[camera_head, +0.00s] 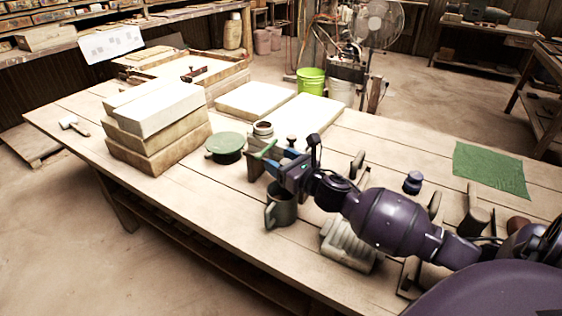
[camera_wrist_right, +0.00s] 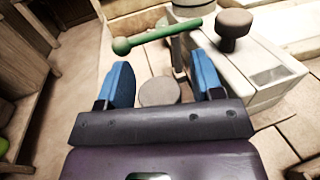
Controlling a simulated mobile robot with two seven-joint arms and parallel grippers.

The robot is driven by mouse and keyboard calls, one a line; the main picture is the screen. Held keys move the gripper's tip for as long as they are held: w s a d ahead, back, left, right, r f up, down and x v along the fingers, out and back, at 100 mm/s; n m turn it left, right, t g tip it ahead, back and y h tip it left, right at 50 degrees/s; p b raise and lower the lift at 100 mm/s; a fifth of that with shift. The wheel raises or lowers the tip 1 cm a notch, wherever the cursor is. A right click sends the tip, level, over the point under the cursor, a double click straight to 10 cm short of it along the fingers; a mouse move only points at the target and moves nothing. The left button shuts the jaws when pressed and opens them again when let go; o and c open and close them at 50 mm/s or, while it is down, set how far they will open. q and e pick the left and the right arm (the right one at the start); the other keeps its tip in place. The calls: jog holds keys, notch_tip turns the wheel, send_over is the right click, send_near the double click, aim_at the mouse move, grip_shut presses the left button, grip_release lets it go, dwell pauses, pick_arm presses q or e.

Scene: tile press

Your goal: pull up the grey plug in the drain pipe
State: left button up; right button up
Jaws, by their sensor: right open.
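In the right wrist view, a round grey-brown top (camera_wrist_right: 159,91), which looks like the plug, shows between the two blue fingers of my right gripper (camera_wrist_right: 161,66). The fingers are spread, with a gap on either side of it. The pipe under it is hidden, and I cannot tell how far below the fingertips it lies. In the head view my right gripper (camera_head: 271,160) is over the table beside the press, and the plug is hidden there. My left gripper is out of view.
Just past the fingers are a green ball-ended lever (camera_wrist_right: 155,37) and a dark mushroom knob (camera_wrist_right: 235,24) on a pale block (camera_wrist_right: 262,82). A dark mug (camera_head: 281,208) stands close below the gripper. A green round lid (camera_head: 225,143) is left of it.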

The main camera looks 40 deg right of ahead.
jog(key=c, duration=0.7)
grip_shut()
notch_tip(320, 180, up, 2)
jog(key=shift+r+p, duration=0.1)
jog(key=shift+p, duration=0.9)
jog(key=o, duration=0.7)
grip_release()
